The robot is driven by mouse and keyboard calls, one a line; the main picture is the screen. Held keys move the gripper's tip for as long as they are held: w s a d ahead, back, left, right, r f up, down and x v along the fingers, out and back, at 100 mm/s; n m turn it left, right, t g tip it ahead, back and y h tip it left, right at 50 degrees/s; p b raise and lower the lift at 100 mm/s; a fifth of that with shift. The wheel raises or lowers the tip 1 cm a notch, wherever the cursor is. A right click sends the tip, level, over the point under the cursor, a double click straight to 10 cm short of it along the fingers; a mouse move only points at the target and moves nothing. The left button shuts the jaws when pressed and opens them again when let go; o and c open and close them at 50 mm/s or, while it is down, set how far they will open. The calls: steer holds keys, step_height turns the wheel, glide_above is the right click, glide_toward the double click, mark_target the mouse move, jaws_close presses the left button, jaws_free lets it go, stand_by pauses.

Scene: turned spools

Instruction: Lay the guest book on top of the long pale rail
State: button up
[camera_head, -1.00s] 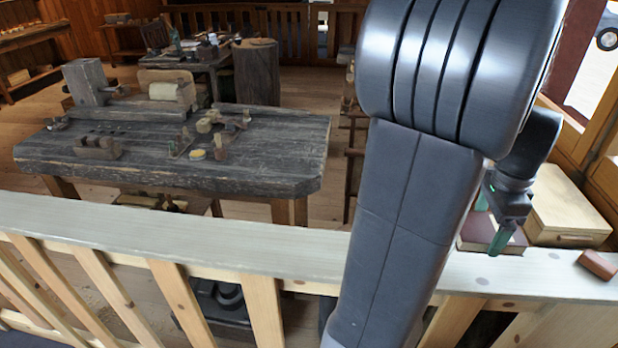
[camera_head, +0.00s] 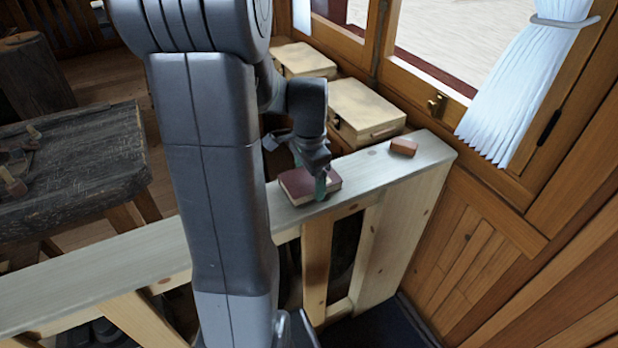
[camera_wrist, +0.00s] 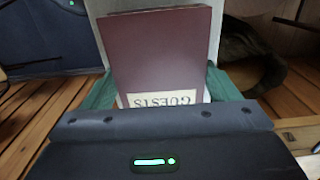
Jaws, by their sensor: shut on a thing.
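The guest book (camera_head: 306,186) is dark maroon with pale page edges. It lies flat at the top of the long pale rail (camera_head: 372,168), towards the rail's right end. Whether it rests on the wood or hovers just above cannot be told. My gripper (camera_head: 311,174) is shut on it from above. In the wrist view the book (camera_wrist: 160,50) sits between the green fingers of my gripper (camera_wrist: 160,90), its "GUESTS" label facing the camera. The rail (camera_wrist: 150,5) shows pale behind it. My arm hides part of the rail in the head view.
A small reddish-brown block (camera_head: 404,147) lies on the rail to the right of the book. Pale wooden cases (camera_head: 366,108) stand behind the rail by the window. A dark workbench (camera_head: 75,175) is at the left.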

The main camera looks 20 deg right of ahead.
mark_target(310, 178)
steer(key=shift+f, duration=0.3)
steer(key=shift+f, duration=0.2)
steer(key=o, duration=1.1)
steer(key=shift+c, duration=0.2)
step_height(310, 178, up, 12)
steer(key=shift+r, duration=0.2)
steer(key=shift+f, duration=0.1)
step_height(310, 178, down, 12)
step_height(310, 178, up, 2)
steer(key=shift+r, duration=0.8)
